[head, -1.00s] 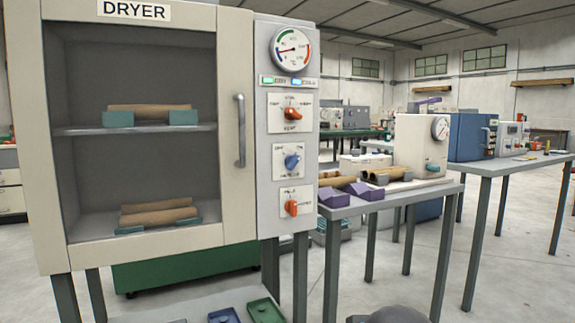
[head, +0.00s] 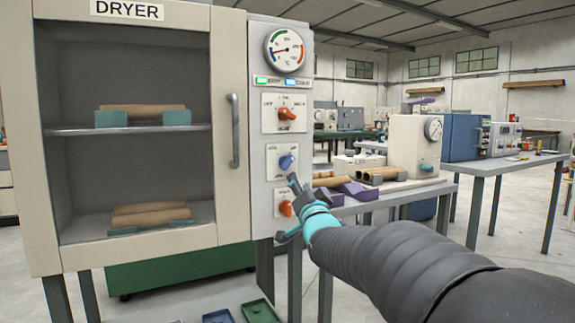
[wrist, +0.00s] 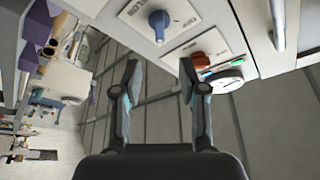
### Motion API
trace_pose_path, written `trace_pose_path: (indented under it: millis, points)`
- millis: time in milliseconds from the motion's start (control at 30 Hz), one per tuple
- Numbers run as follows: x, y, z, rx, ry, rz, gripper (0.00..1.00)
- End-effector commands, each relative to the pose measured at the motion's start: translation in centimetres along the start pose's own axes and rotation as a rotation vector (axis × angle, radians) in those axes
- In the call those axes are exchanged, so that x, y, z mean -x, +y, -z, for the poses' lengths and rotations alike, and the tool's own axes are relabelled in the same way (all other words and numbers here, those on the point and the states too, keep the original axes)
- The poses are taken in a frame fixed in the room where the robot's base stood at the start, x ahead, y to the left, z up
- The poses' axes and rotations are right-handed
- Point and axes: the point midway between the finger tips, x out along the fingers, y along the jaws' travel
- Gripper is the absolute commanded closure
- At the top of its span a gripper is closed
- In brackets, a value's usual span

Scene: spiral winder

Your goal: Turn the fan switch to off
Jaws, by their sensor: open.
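The dryer's control panel (head: 271,240) carries three rotary switches in a column. The upper orange switch (head: 287,114) also shows in the wrist view (wrist: 200,61). The middle blue switch (head: 287,161) also shows in the wrist view (wrist: 158,22). The lower orange switch (head: 285,208) is partly covered by my gripper in the head view. The switch labels are too small to tell surely which one is the fan. My gripper (head: 289,207) is beside the lower part of the panel, open and empty. In the wrist view its fingers (wrist: 155,80) stand apart, touching no switch.
The dryer door has a vertical handle (head: 234,130) left of the panel. A dial gauge (head: 285,52) and lit indicators are above the switches. A table (head: 405,191) with purple blocks (head: 357,191) and brown tubes stands at right, close behind my arm.

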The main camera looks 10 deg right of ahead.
Motion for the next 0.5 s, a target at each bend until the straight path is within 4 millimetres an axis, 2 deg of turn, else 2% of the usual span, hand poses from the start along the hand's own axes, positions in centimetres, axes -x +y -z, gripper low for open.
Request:
trace_pose_path:
  millis: [500]
  points:
    - [-9.3,0.0,0.0,0.001,-0.003,-0.003,0.58]
